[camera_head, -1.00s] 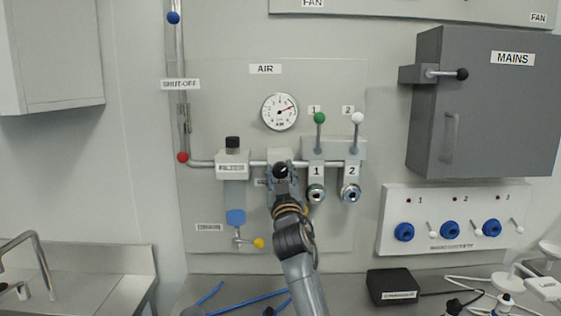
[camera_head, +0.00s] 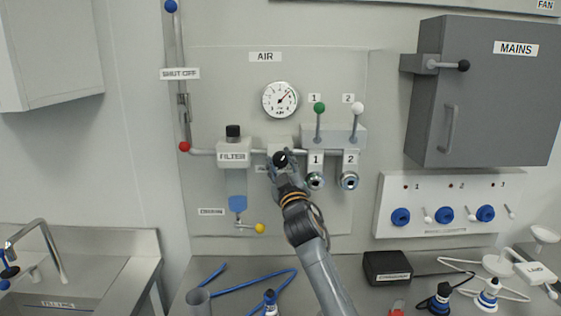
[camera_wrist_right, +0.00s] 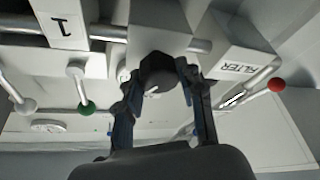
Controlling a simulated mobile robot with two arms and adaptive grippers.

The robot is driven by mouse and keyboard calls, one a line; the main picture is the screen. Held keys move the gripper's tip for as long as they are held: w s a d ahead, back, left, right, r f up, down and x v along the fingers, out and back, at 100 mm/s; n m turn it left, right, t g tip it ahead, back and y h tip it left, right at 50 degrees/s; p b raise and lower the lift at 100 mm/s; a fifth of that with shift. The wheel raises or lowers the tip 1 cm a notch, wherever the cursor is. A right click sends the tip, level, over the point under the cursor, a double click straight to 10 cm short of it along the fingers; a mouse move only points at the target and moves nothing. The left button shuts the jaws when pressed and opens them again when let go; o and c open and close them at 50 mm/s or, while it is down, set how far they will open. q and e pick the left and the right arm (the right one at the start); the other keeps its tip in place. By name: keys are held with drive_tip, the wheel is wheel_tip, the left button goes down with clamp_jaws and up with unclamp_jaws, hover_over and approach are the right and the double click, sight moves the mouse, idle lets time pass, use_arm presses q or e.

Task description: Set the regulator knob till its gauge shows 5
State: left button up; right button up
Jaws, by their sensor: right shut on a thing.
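The regulator knob (camera_head: 280,159) is a black knob on the front of a grey block on the pipe, below the air gauge. My right gripper (camera_head: 281,166) is shut on this knob, its arm rising from below. In the right wrist view the dark faceted knob (camera_wrist_right: 158,72) sits between the two fingers (camera_wrist_right: 160,88). The round white pressure gauge (camera_head: 280,100) is above, under the AIR label. Its needle points up and to the right; the numerals are too small to read. My left gripper is not in view.
The filter (camera_head: 233,153) stands close left of the regulator. Valves with a green-knobbed lever (camera_head: 319,108) and a white-knobbed lever (camera_head: 357,108) are close on the right. A grey MAINS box (camera_head: 480,95) juts out further right. Blue hose (camera_head: 250,290) lies on the bench below.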

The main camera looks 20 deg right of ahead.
drive_tip(key=o, duration=1.2)
drive_tip(key=shift+w+f, duration=0.1)
drive_tip(key=shift+c, duration=0.2)
drive_tip(key=v, duration=1.2)
